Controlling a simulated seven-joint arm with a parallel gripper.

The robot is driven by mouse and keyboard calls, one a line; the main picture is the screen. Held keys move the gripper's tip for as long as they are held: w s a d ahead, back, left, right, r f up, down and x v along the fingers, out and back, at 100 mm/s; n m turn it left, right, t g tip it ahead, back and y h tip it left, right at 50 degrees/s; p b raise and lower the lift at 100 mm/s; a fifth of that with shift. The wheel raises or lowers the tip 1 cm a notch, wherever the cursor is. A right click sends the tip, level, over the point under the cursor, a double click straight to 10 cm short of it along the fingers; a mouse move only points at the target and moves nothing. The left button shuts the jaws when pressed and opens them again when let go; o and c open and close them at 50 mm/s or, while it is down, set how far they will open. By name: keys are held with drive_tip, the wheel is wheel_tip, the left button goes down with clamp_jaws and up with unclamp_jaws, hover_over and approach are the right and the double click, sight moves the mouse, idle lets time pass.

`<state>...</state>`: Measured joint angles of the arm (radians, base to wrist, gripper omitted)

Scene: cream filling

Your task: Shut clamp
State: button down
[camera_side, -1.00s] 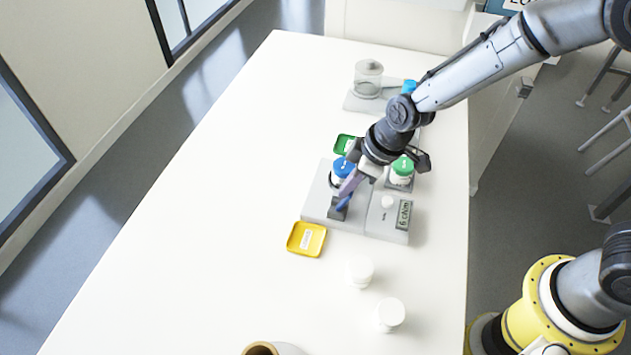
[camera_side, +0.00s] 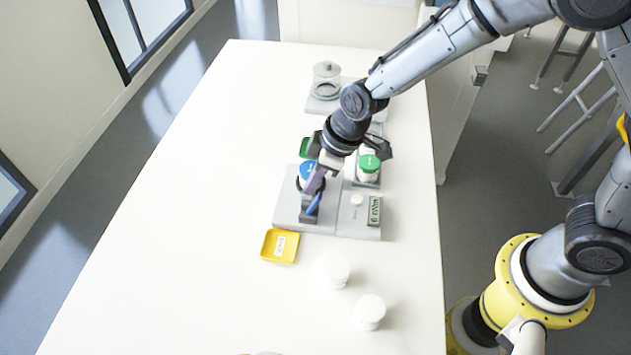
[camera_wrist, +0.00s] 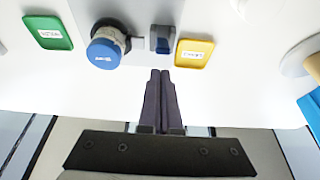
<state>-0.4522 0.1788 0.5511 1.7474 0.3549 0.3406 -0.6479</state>
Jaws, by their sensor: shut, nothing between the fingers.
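The clamp station is a grey base (camera_side: 290,208) with a jar under a blue cap (camera_side: 308,170) held in a dark ring. The clamp's blue lever (camera_side: 314,205) stands tilted on a dark block in front of the jar. In the wrist view, the blue cap (camera_wrist: 103,53) is left of the block with the lever (camera_wrist: 161,38). My gripper (camera_side: 317,183) is above the station, between jar and lever in the side view. Its fingers (camera_wrist: 160,73) are together and empty, pointing toward the block. Whether they touch the lever is not clear.
A yellow tray (camera_side: 280,246) lies beside the base, and a green tray (camera_wrist: 48,32) lies on the jar's other side. A green-capped jar (camera_side: 369,164) stands behind the display (camera_side: 375,210). Two white containers (camera_side: 369,312) stand nearer the front. The table's left side is clear.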

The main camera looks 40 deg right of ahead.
drive_tip(key=v, duration=0.9)
drive_tip(key=shift+r, duration=0.2)
drive_tip(key=shift+d, duration=0.2)
drive_tip(key=s+d+r+m+t, duration=0.3)
drive_tip(key=s+d+r+t, duration=0.15)
drive_tip(key=d+r, duration=0.8)
drive_tip(key=s+d+f+m+g+h, duration=0.1)
drive_tip(key=s+d+m, duration=0.2)
drive_tip(key=s, duration=0.5)
drive_tip(key=s+d+f+m+g+h, duration=0.1)
drive_tip(key=s+d+m+h, duration=0.1)
drive_tip(key=s, duration=0.6)
drive_tip(key=shift+s+d+f+m, duration=0.25)
drive_tip(key=shift+d+m, duration=0.25)
drive_tip(key=shift+d, duration=0.45)
